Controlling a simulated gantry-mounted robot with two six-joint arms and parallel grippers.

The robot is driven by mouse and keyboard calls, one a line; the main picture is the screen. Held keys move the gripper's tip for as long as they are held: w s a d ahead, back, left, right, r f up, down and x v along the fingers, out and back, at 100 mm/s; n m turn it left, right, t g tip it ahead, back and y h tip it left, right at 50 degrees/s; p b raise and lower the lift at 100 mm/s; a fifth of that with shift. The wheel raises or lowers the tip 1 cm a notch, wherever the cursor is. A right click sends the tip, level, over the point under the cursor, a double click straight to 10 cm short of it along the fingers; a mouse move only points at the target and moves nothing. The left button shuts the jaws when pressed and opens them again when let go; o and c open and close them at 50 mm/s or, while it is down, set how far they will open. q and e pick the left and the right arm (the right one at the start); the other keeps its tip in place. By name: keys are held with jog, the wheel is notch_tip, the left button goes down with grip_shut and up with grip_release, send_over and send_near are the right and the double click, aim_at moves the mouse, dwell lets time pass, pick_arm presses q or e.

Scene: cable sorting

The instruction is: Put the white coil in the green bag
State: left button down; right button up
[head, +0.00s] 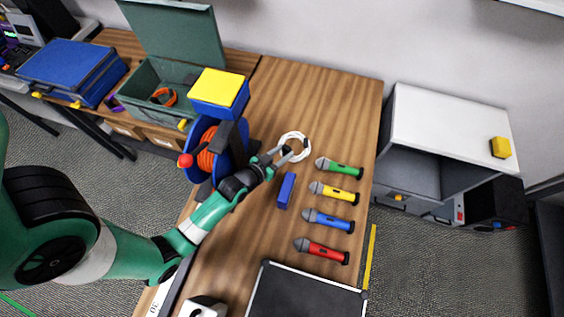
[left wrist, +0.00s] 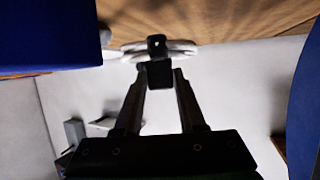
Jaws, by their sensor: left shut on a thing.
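The white coil (head: 297,135) is a ring of cable at the middle of the wooden table, left of the microphones. My left gripper (head: 284,153) is shut on its near left side. In the left wrist view the fingertips (left wrist: 158,60) meet at the coil (left wrist: 186,46), which stretches to both sides of them. I cannot tell whether the coil is lifted off the table. The green bag (head: 147,82) looks like a box-shaped case at the back left, with its lid raised. An orange coil (head: 165,97) lies inside it. My right gripper is not in view.
A blue reel (head: 196,135) with orange cable and a blue-and-yellow box (head: 219,92) stand between my gripper and the green bag. A small blue box (head: 286,191) and several microphones (head: 332,191) lie to the right. A closed blue case (head: 72,72) is far left.

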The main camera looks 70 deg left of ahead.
pick_arm(q)
notch_tip(320, 180, down, 5)
jog(key=shift+f+b, duration=0.2)
jog(key=shift+b, duration=0.7)
jog(key=shift+r, duration=0.1)
jog(key=shift+f, duration=0.25)
jog(key=c, duration=0.8)
grip_release()
jog(key=shift+o, duration=0.2)
